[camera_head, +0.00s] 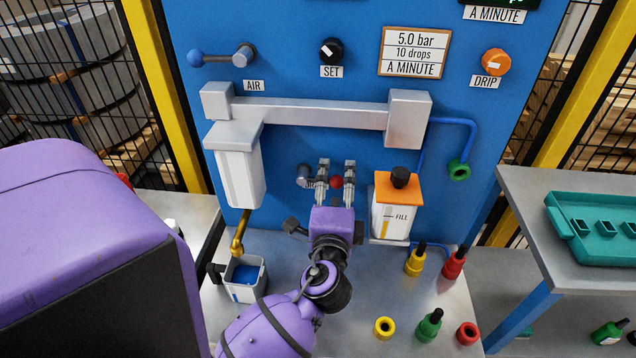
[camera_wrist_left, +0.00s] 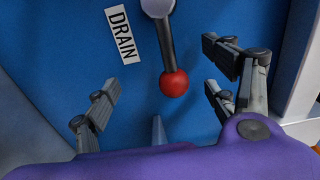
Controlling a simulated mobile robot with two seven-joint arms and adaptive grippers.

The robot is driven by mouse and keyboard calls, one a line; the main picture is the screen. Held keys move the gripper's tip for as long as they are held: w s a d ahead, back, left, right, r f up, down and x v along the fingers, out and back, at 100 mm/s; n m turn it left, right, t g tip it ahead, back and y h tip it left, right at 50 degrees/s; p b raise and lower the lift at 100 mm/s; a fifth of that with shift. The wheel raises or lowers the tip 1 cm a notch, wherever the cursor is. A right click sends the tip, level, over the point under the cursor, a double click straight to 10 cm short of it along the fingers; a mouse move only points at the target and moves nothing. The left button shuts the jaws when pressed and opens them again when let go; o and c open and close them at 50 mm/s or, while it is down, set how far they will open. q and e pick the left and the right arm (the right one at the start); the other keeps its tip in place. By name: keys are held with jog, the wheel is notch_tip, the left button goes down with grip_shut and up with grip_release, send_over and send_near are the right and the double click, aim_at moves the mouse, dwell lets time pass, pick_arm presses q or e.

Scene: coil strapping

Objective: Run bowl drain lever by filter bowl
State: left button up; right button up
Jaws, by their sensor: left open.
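The drain lever shows in the left wrist view as a dark rod with a red ball (camera_wrist_left: 174,84) at its end, beside a DRAIN label. In the head view its red ball (camera_head: 336,182) sits between the fingers of my left gripper (camera_head: 336,168). The left gripper also shows in the left wrist view (camera_wrist_left: 162,84); its fingers are spread, with gaps on both sides of the ball. The white filter bowl (camera_head: 240,178) hangs to the left of the lever, with a brass drain pipe (camera_head: 238,240) below it. My right gripper is not in view.
A small cup (camera_head: 243,292) with blue liquid stands under the pipe. A white oil bowl with an orange top (camera_head: 398,195) is just right of my left gripper. Several coloured bottles and rings (camera_head: 429,325) stand on the bench. A teal tray (camera_head: 590,252) lies at right.

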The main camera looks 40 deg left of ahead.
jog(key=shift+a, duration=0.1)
pick_arm(q)
jog(key=v, duration=0.6)
jog(key=shift+r, duration=0.15)
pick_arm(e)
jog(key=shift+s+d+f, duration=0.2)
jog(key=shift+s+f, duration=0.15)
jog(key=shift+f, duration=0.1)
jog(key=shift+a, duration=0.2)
